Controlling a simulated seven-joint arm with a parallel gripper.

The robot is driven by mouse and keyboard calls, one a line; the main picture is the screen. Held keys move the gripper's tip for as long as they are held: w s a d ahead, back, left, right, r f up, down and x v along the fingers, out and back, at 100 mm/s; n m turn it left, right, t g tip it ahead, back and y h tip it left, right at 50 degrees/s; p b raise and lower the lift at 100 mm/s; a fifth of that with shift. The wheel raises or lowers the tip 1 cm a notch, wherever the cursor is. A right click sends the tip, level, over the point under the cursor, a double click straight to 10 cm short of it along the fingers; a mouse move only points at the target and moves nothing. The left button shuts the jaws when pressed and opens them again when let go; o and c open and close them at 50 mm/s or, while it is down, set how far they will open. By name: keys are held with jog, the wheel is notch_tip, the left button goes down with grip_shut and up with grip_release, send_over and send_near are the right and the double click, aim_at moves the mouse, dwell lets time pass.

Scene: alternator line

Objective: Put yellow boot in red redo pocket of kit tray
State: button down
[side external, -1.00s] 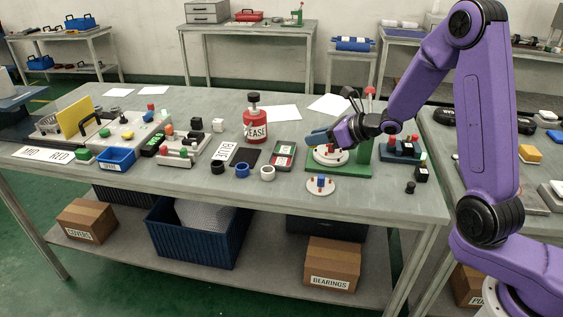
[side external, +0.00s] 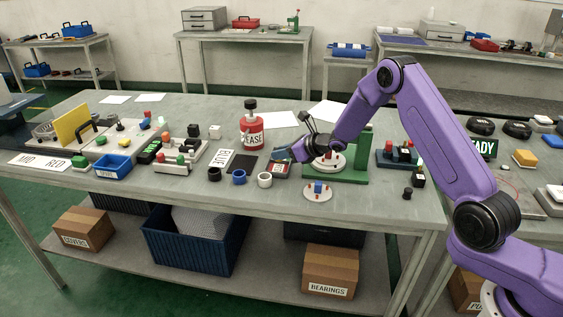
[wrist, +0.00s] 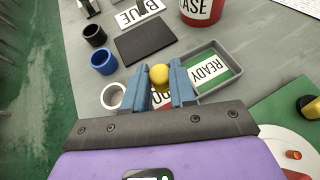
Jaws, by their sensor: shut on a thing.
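The yellow boot (wrist: 160,75) is a small rounded piece held between the blue fingertips of my gripper (wrist: 161,82) in the wrist view. My gripper (side external: 287,154) is above the grey kit tray (wrist: 237,62), and the boot overlaps the tray in the wrist view. The tray's green READY pocket (wrist: 209,70) lies to the right of the fingers. The red REDO pocket (wrist: 163,99) shows only partly between the fingers, with its label mostly hidden. The height of the boot above the tray is hard to tell. The boot is hidden in the side external view.
White (wrist: 114,96), blue (wrist: 103,61) and black (wrist: 94,35) rings stand left of the tray. A dark mat (wrist: 145,39) lies beyond it. The red grease bottle (side external: 251,133) stands behind. A green fixture (side external: 350,165) with a white disc is to the right.

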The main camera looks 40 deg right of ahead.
jog(key=shift+w+f, duration=0.25)
jog(key=shift+f, duration=1.6)
jog(key=shift+f, duration=0.15)
jog(key=c, duration=1.2)
grip_release()
